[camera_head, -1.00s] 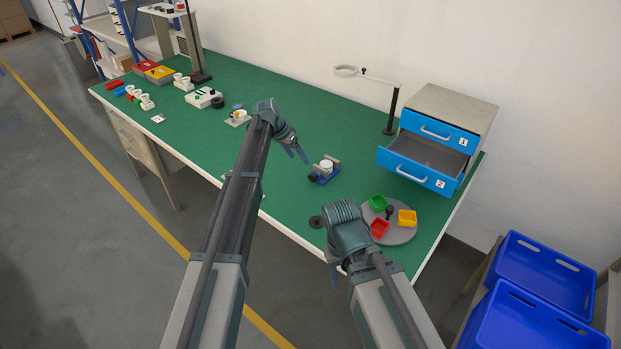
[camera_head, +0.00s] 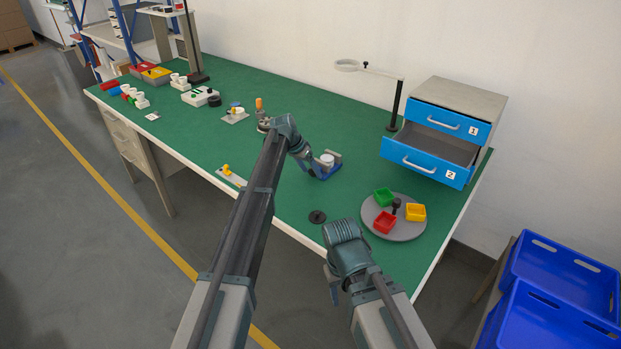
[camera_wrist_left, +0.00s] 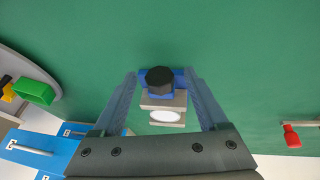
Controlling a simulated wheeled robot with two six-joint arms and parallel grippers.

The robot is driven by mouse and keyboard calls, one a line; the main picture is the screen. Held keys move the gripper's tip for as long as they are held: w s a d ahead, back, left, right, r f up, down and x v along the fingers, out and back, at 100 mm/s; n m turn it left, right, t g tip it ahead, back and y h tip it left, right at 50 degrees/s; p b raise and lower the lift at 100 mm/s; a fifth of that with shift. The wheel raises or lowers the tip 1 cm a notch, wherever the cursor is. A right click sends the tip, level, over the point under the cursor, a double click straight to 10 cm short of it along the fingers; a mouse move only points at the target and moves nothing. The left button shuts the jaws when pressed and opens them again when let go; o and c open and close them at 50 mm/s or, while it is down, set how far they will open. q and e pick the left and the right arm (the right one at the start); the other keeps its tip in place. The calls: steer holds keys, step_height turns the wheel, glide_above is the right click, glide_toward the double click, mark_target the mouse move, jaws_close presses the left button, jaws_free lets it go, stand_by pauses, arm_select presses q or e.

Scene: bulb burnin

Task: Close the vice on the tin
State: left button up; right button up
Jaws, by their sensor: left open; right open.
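The small blue vice (camera_head: 328,171) stands on the green bench, with the white-topped tin (camera_head: 327,158) between its grey jaws. My left gripper (camera_head: 309,167) is open right at the vice's near left side. In the left wrist view the vice's black knob (camera_wrist_left: 160,80) lies between the two spread fingers, with a grey jaw (camera_wrist_left: 158,101) and the tin's white top (camera_wrist_left: 166,116) closer to the palm. I cannot tell whether the jaws touch the tin. My right gripper (camera_head: 334,290) is open and empty at the bench's front edge, its fingers partly hidden.
A grey turntable (camera_head: 391,232) with green, yellow and red bins stands right of the vice. Behind it are a blue drawer unit (camera_head: 433,150) with an open drawer and a lamp stand (camera_head: 396,106). An orange-handled tool (camera_head: 260,108) stands left of my left wrist.

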arm_select(q)
steer(key=shift+d+f, duration=0.1)
steer(key=shift+f, duration=0.1)
steer(key=shift+c, duration=0.2)
jaws_close()
steer(key=shift+s+d+t+y, duration=0.2)
steer(key=shift+t+y, duration=0.3)
steer(key=shift+y, duration=0.2)
steer(key=shift+s+m+t+y, duration=0.1)
steer(key=shift+m+t+y, duration=0.2)
steer(key=shift+t+y, duration=0.15)
steer(key=shift+d+f+t+y+b, duration=0.15)
steer(key=shift+t+y+b, duration=0.35)
steer(key=shift+y, duration=0.35)
steer(key=shift+m+t+y+b, duration=0.35)
steer(key=shift+m+t+y, duration=0.05)
steer(key=shift+t+y, duration=0.2)
